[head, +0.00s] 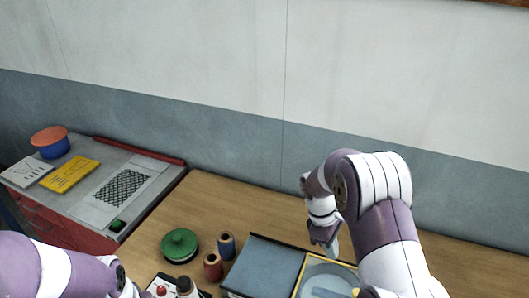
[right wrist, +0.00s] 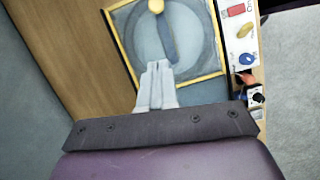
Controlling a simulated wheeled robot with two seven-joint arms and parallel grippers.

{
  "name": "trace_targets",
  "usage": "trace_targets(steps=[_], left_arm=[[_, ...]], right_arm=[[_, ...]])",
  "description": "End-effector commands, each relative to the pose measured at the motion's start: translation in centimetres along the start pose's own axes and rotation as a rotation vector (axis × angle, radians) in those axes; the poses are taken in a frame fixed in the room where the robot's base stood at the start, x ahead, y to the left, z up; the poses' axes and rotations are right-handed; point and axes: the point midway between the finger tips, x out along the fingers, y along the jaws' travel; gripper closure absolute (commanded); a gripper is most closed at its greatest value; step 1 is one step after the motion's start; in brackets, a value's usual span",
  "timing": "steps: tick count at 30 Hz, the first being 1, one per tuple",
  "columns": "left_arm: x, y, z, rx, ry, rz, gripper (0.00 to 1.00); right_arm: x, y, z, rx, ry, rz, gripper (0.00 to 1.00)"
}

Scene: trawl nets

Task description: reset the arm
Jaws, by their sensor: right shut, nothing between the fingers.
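My right arm reaches in from the lower right in the head view. My right gripper (head: 330,246) hangs above the table beside a yellow-framed tray. In the right wrist view my right gripper (right wrist: 158,68) has its fingers together with nothing between them, in front of the tray. My left arm shows at the lower left of the head view, and its gripper is not visible there.
A yellow-framed tray (head: 296,288) holds a round plate with a blue strip. Left of it are a blue-grey box (head: 264,266), two spools (head: 226,246) and a green round lid (head: 179,244). A red cabinet (head: 92,238) stands further left. The back wooden tabletop (head: 205,190) is clear.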

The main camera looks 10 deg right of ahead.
Motion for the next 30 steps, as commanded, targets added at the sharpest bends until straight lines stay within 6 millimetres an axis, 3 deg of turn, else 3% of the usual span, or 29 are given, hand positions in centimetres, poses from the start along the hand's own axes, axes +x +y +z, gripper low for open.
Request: trace_targets(steps=[3,5,12,16,19,30], left_arm=[[0.0,0.0,0.0,0.000,0.000,0.000,0.50],[0.2,0.0,0.0,0.000,0.000,0.000,0.50],[4.9,0.0,0.6,0.000,0.000,0.000,0.50],[7.2,0.0,0.9,0.000,0.000,0.000,0.50],[8.0,0.0,1.0,0.000,0.000,0.000,0.50],[7.5,0.0,0.9,0.000,0.000,0.000,0.50]], right_arm=[[0.7,-0.3,-0.7,0.132,0.042,0.005,1.00],[1.7,-2.4,-0.6,0.269,0.080,-0.027,1.00],[3.3,-12.3,1.5,0.770,0.291,-0.099,1.00],[4.1,-16.3,3.3,0.851,0.365,-0.107,1.00],[3.4,-16.6,3.3,0.841,0.415,-0.085,1.00],[3.1,-16.6,3.4,0.835,0.409,-0.086,1.00]])
